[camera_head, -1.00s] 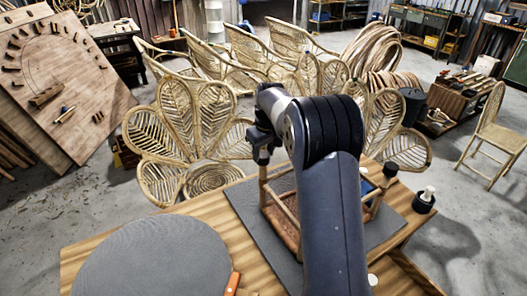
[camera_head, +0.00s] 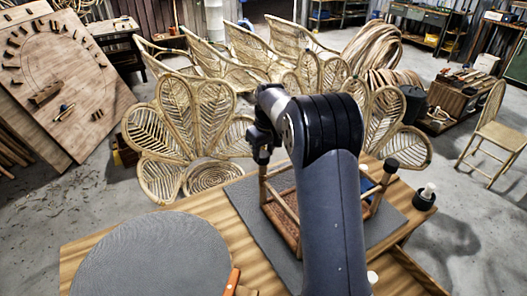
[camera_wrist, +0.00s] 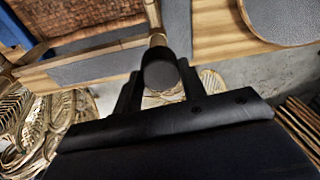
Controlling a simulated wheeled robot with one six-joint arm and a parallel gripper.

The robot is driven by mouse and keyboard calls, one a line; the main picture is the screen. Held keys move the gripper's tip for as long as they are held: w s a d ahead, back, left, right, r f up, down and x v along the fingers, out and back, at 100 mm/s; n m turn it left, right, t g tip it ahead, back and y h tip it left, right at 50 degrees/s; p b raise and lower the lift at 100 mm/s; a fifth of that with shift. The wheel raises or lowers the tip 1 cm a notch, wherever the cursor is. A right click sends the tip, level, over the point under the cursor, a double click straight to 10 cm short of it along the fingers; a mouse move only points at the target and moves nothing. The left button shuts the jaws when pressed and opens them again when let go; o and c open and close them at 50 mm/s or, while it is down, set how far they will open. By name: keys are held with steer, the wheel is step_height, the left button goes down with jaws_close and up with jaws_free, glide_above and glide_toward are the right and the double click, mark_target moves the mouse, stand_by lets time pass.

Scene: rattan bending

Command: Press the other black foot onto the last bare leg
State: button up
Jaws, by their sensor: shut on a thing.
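An upturned stool (camera_head: 280,226) with pale rattan legs lies on a grey mat on the workbench. A black foot (camera_head: 391,165) caps its right-hand leg. My gripper (camera_head: 262,152) is at the top of the left leg (camera_head: 263,190). In the wrist view my gripper (camera_wrist: 160,88) is shut on another black foot (camera_wrist: 160,70). This foot is lined up with the end of the leg (camera_wrist: 157,38) and appears to meet it. How far the leg sits inside is hidden. My arm hides part of the stool.
The grey mat (camera_head: 245,200) lies on the wooden bench (camera_head: 80,258). A round grey pad (camera_head: 150,260) and an orange-handled tool (camera_head: 232,281) are at the front left. A white bottle in a black cup (camera_head: 424,198) stands at the right edge. Rattan chairs (camera_head: 195,125) stand behind the bench.

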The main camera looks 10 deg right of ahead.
steer(key=shift+f, duration=0.15)
steer(key=o, duration=1.1)
steer(key=shift+o, duration=0.2)
step_height(320, 180, up, 11)
steer(key=s, duration=0.1)
steer(key=shift+s+d+f+b, duration=0.15)
steer(key=shift+s+d+b, duration=0.2)
steer(key=shift+b, duration=0.1)
steer(key=shift+w+f, duration=0.1)
steer(key=f, duration=0.3)
steer(key=w+f, duration=0.1)
steer(key=f, duration=0.3)
steer(key=f+p, duration=0.1)
steer(key=f, duration=0.2)
steer(key=shift+w+a+f, duration=0.2)
steer(key=shift+w+a, duration=0.05)
steer(key=shift+a, duration=0.1)
steer(key=shift+r, duration=0.25)
